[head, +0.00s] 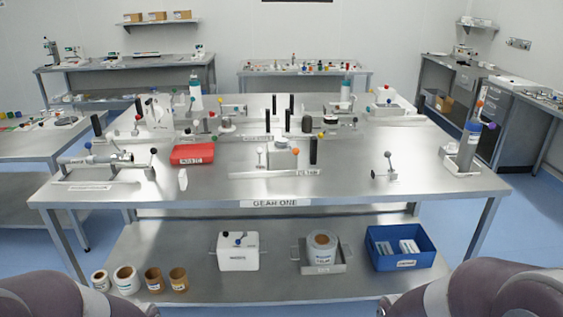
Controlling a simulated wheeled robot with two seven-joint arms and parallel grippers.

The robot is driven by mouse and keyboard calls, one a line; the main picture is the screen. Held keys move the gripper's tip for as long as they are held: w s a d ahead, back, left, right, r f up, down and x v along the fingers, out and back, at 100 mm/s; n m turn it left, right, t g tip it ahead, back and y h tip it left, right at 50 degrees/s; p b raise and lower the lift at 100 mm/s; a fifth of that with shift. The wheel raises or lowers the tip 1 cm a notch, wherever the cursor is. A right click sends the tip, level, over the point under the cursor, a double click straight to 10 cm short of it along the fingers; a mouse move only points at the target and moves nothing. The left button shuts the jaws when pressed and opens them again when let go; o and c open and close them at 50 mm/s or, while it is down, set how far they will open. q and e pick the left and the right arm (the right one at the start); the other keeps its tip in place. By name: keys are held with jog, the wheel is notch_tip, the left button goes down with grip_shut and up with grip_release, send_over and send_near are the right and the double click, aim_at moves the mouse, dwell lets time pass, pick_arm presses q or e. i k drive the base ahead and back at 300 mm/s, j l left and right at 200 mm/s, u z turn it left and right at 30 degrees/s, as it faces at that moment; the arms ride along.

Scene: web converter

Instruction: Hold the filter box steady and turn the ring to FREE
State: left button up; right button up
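I cannot tell for sure which thing is the filter box; its label and a FREE mark are too small to read. Neither of my grippers is in view; only parts of my arms show at the bottom corners.
A red box (193,150) lies left of centre on the table. A cylinder on a stand (467,145) is at the right. The lower shelf holds several rolls (126,279), a canister in a tray (322,250) and a blue bin (382,258). The table's front strip is mostly clear.

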aim_at(296, 150)
jog(key=i+l, duration=0.15)
jog(key=i, duration=0.25)
jog(key=i+l, duration=0.15)
jog(key=i, duration=0.3)
